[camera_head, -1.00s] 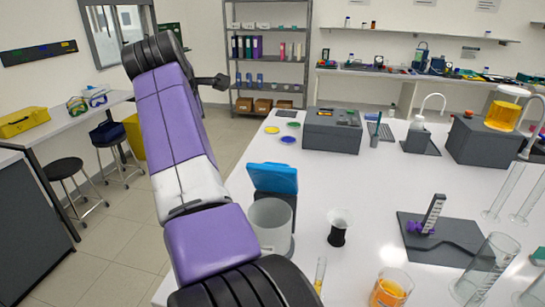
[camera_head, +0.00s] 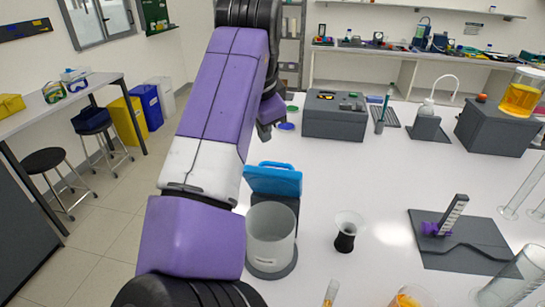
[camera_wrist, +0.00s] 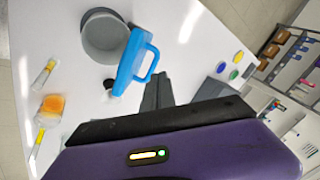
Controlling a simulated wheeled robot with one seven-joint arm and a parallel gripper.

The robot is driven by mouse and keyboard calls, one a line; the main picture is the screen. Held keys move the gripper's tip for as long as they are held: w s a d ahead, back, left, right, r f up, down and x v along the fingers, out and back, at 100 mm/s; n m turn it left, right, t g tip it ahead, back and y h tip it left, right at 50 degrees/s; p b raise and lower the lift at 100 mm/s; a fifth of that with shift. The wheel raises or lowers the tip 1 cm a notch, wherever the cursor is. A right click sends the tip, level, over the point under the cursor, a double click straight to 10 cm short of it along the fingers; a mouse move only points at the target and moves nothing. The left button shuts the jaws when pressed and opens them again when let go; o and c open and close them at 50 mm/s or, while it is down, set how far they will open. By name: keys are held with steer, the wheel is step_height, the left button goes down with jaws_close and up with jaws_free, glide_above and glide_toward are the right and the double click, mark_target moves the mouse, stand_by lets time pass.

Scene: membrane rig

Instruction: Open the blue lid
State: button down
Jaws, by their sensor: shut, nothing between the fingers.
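The blue lid (camera_head: 272,180) stands raised at the back of a round grey-white container (camera_head: 271,236), whose mouth is uncovered. In the wrist view the lid (camera_wrist: 134,62) shows its loop handle, and the container (camera_wrist: 104,38) is beside it. My gripper (camera_head: 266,130) is above and behind the lid in the head view, partly hidden by my arm.
A dark-necked funnel-shaped vessel (camera_head: 347,232) stands right of the container. A grey box (camera_head: 334,118) and a small blue disc (camera_head: 285,126) lie farther back. An orange-filled beaker (camera_head: 411,298) is near the front. The white table between them is mostly clear.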

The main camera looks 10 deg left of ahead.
mark_target(274, 163)
steer(key=m, duration=0.1)
steer(key=d+m, duration=0.1)
steer(key=shift+s+d+f+m, duration=0.1)
steer(key=shift+s+f+m, duration=0.15)
steer(key=shift+m, duration=0.15)
steer(key=m, duration=0.2)
steer(key=m+g, duration=0.1)
steer(key=shift+s+d+f+h, duration=0.1)
steer(key=shift+s+d+h, duration=0.2)
steer(key=shift+s, duration=0.05)
steer(key=shift+s+m, duration=0.15)
steer(key=shift+m, duration=0.75)
steer(key=b+x, duration=0.7)
steer(key=x, duration=0.3)
steer(key=shift+f, duration=0.1)
